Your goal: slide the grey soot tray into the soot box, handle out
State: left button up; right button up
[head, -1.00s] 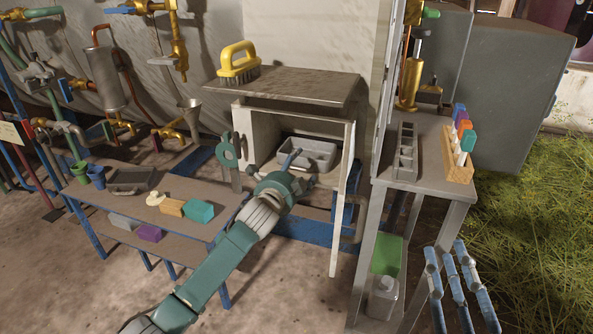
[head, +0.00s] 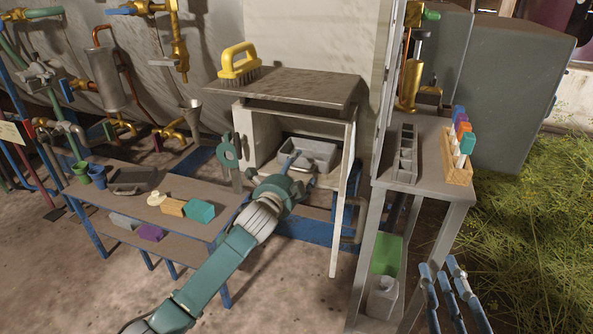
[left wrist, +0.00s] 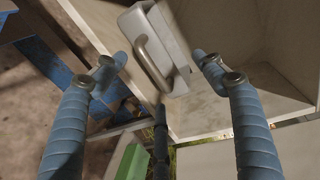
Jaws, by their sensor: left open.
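The light grey soot tray (head: 318,153) is inside the white soot box (head: 262,138), on its floor, with its handle (head: 289,159) facing out towards my arm. In the left wrist view, the tray (left wrist: 141,20) shows its front and bar handle (left wrist: 152,62). My left gripper (head: 284,187) is just in front of the box opening. Its blue fingers (left wrist: 158,62) are spread apart and hold nothing, with the handle in the gap beyond them. My right gripper (head: 441,268) shows only as blue fingers low at the right, far from the tray.
A yellow brush (head: 238,65) lies on the box's brown top (head: 290,86). The left bench (head: 105,206) carries a dark grey tray (head: 133,181), cups and blocks. A grey stand (head: 425,187) with a vial rack (head: 459,165) is close on the right of the box.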

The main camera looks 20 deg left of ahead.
pick_arm(q)
jog(key=shift+s+p, duration=0.4)
jog(key=shift+s, duration=0.2)
jog(key=shift+s+r+p, duration=0.1)
jog(key=shift+s+p, duration=0.35)
jog(key=shift+s, duration=0.15)
pick_arm(e)
jog(key=shift+s+d+f+g+h, duration=0.65)
jog(key=shift+s+f+g, duration=0.8)
jog(key=shift+f, duration=1.75)
jog(key=shift+s+d+f+g+h, duration=0.45)
jog(key=shift+s+d+f+g, duration=0.5)
jog(key=shift+f+g, duration=1.55)
pick_arm(q)
jog(key=s+p, duration=0.5)
jog(key=s, duration=0.5)
jog(key=shift+s+a+p, duration=0.2)
jog(key=shift+s+p, duration=0.1)
jog(key=shift+s, duration=0.05)
pick_arm(e)
jog(key=s+d+f+g+h, duration=0.1)
jog(key=s+d+f+g, duration=0.1)
jog(key=s, duration=0.5)
jog(key=s+d+f+g+h, duration=0.1)
jog(key=s+f+g, duration=0.3)
jog(key=s, duration=0.4)
jog(key=shift+d+f+m, duration=0.4)
jog(key=shift+d+f, duration=0.45)
jog(key=shift+f, duration=0.05)
